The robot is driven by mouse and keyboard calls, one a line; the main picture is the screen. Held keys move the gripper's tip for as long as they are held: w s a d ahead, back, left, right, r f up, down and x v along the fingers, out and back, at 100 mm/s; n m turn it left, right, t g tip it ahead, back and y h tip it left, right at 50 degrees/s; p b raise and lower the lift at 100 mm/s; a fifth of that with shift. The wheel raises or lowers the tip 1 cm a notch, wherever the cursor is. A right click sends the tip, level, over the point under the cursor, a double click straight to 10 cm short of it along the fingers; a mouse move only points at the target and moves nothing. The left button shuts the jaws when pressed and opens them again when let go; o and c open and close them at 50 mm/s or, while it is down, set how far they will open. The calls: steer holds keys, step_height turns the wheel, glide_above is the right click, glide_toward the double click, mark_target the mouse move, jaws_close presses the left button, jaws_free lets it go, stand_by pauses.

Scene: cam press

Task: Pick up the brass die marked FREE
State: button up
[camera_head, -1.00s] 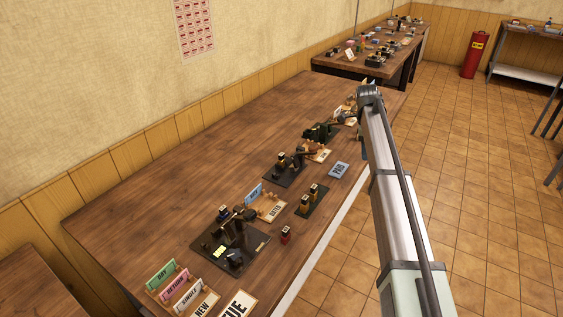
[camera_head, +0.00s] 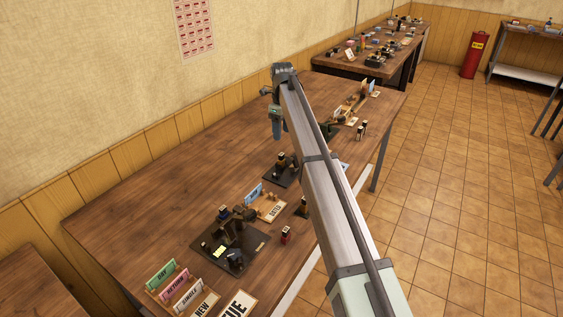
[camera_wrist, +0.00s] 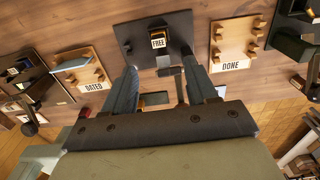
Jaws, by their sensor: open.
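The brass die marked FREE (camera_wrist: 158,41) is in the wrist view, at the top middle. It has a white label and sits on a dark press plate (camera_wrist: 178,22). In the head view, a small brass-topped block (camera_head: 281,159) with a pale label is on that plate, below my gripper (camera_head: 277,128). My gripper (camera_wrist: 160,68) is open and points down above the table. In the wrist view its two fingers are apart, and the die shows just beyond them, between their lines. Another brass-coloured piece (camera_wrist: 155,98) shows between the fingers, partly hidden by the gripper body.
A wooden tray marked DATED (camera_wrist: 96,83) lies left of the plate and one marked DONE (camera_wrist: 229,62) lies right. A larger press (camera_head: 238,240) and a small red stamp (camera_head: 286,235) stand nearer. My arm hides part of the table's right side. The table's wall side is clear.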

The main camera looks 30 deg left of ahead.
mark_target(282, 154)
step_height(282, 154, down, 11)
steer(key=shift+r, duration=0.1)
jaws_close()
stand_by(0.9)
